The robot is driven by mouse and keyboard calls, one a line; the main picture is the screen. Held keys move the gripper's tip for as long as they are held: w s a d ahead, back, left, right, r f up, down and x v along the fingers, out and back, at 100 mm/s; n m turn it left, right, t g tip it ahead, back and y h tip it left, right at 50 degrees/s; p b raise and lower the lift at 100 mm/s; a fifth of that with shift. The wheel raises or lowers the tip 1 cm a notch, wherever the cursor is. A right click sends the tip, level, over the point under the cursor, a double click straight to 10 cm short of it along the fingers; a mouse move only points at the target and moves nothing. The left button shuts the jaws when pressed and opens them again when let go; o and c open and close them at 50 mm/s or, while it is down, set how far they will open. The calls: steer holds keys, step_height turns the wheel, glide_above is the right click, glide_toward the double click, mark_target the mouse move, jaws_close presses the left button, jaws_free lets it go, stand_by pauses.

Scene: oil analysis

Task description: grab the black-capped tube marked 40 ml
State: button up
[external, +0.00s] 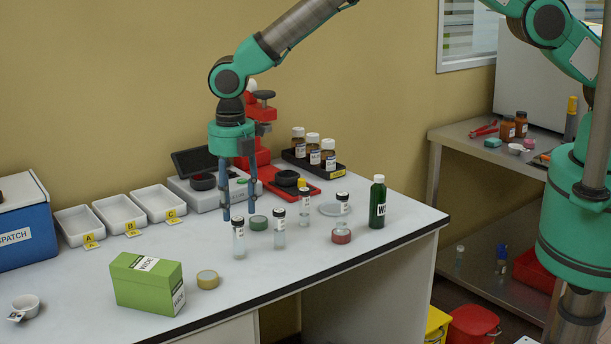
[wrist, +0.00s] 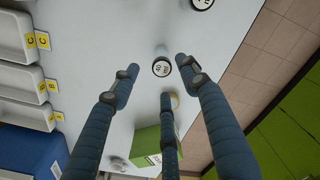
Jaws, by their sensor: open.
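A clear tube with a black cap (external: 238,240) stands upright on the bench. Its cap top (wrist: 161,68) carries a white label that seems to read 40, though the print is small. My gripper (external: 239,214) points straight down over this tube, its fingertips at about cap height. In the wrist view my gripper (wrist: 160,78) is open, its three blue fingers spread around the cap with gaps. A second black-capped tube (external: 279,230) stands just to the right. Further tubes, one yellow-topped (external: 305,205) and one black-capped (external: 342,204), stand farther right.
A green box (external: 147,284) and a yellow tape roll (external: 208,280) lie in front. Green tape (external: 258,223), red tape (external: 341,236) and a dark green bottle (external: 377,205) stand nearby. White trays (external: 119,213) and a scale (external: 190,193) are behind.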

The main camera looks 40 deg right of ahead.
mark_target(238, 218)
steer(key=shift+f, duration=0.7)
steer(key=shift+s+d+f+p, duration=0.1)
steer(key=shift+f+p, duration=0.05)
steer(key=shift+f, duration=1.15)
steer(key=shift+d+f+p, duration=0.1)
steer(key=shift+f+p, duration=0.05)
steer(key=shift+f, duration=1.15)
jaws_close()
